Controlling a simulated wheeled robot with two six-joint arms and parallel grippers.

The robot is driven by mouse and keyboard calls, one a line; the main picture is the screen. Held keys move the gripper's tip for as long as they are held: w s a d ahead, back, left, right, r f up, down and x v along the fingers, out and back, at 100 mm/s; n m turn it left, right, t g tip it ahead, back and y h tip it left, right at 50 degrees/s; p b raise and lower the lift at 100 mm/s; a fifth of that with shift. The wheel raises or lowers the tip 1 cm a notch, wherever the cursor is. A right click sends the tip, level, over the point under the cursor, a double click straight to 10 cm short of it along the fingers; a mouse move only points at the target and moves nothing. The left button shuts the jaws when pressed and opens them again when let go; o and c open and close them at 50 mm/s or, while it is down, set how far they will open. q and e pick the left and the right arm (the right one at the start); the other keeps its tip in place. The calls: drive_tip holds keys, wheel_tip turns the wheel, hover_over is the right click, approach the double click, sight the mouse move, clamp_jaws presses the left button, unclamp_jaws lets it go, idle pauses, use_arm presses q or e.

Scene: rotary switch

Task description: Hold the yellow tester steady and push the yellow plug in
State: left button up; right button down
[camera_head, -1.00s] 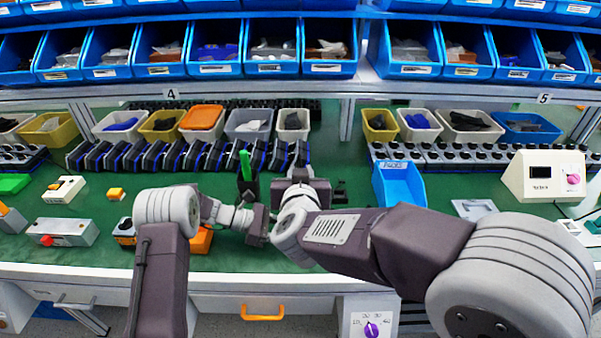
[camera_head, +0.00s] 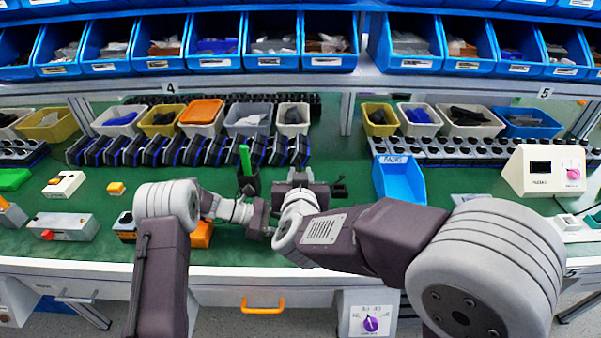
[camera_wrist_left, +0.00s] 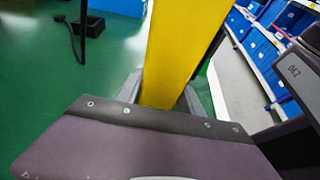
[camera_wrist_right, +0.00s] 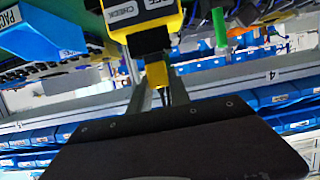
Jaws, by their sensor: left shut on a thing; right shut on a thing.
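The yellow tester (camera_wrist_left: 178,50) fills the middle of the left wrist view. My left gripper (camera_wrist_left: 164,92) is shut on its body, one finger on each side. In the right wrist view, the tester's yellow end (camera_wrist_right: 145,14) shows with a black block (camera_wrist_right: 149,42) below it. The small yellow plug (camera_wrist_right: 156,74) sits between the fingers of my right gripper (camera_wrist_right: 160,88), which is shut on it. The plug is against or very close to the black block; I cannot tell how deep it sits. In the head view my arms hide the tester and plug.
A black holder with a green item (camera_head: 246,165) stands just behind my wrists. A blue bin (camera_head: 400,182) is to the right, and a grey box with a red button (camera_head: 64,227) to the left. Rows of dark devices (camera_head: 190,150) line the back.

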drive_tip(key=shift+f, duration=0.35)
drive_tip(key=c, duration=1.1)
unclamp_jaws()
drive_tip(key=v, duration=0.7)
drive_tip(key=shift+s+r, duration=0.1)
drive_tip(key=shift+s, duration=0.15)
use_arm(q)
drive_tip(key=o, duration=1.5)
